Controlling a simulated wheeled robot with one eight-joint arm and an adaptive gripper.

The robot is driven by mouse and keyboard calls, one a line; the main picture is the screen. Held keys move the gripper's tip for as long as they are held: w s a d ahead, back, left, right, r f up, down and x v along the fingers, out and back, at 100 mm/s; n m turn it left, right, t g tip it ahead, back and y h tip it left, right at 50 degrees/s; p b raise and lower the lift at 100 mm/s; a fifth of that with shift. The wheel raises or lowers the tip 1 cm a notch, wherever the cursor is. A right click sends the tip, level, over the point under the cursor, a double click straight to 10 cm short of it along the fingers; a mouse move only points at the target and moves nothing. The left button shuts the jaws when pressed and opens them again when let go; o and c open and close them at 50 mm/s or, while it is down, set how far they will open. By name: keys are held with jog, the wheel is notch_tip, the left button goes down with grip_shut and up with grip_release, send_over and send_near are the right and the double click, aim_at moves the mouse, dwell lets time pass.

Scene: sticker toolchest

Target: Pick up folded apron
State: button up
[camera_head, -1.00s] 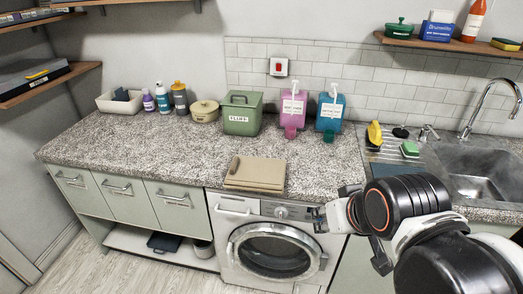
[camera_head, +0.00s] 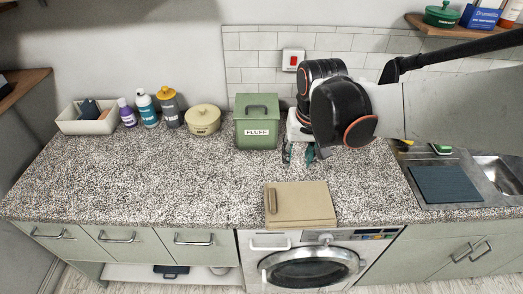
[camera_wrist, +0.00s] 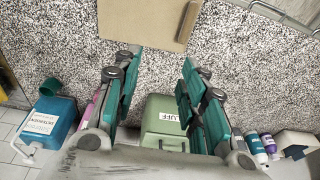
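The folded apron (camera_head: 304,204) is a flat tan bundle with a darker strip along its left side. It lies on the counter near the front edge, above the washing machine. In the wrist view the apron (camera_wrist: 143,18) is at the top, cut off by the frame edge. My gripper (camera_head: 300,154) is above the counter behind the apron, just right of the green FLUFF box, pointing down. In the wrist view my gripper (camera_wrist: 158,68) has its teal-padded fingers wide apart with nothing between them. The apron is beyond the fingertips, apart from them.
The green FLUFF box (camera_head: 257,122) stands at the back, with a beige pot (camera_head: 203,119), several bottles and a pale bin (camera_head: 87,117) to its left. A blue dispenser (camera_wrist: 47,122) shows in the wrist view. The counter left of the apron is clear.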

jog(key=w+a+f+g+p, duration=0.1)
jog(key=w+a+f, duration=0.1)
jog(key=w+a, duration=0.1)
jog(key=g+b, duration=0.1)
jog(key=b, duration=0.5)
send_over(273, 198)
jog(key=w, duration=0.1)
jog(key=f, duration=1.1)
jog(key=shift+a+f, duration=0.2)
jog(key=shift+f, duration=0.2)
jog(key=f+b, duration=0.1)
jog(key=f, duration=0.1)
jog(key=s+f+b, duration=0.1)
jog(key=f+b, duration=0.1)
jog(key=f, duration=0.1)
jog(key=shift+d+f, duration=0.15)
grip_shut()
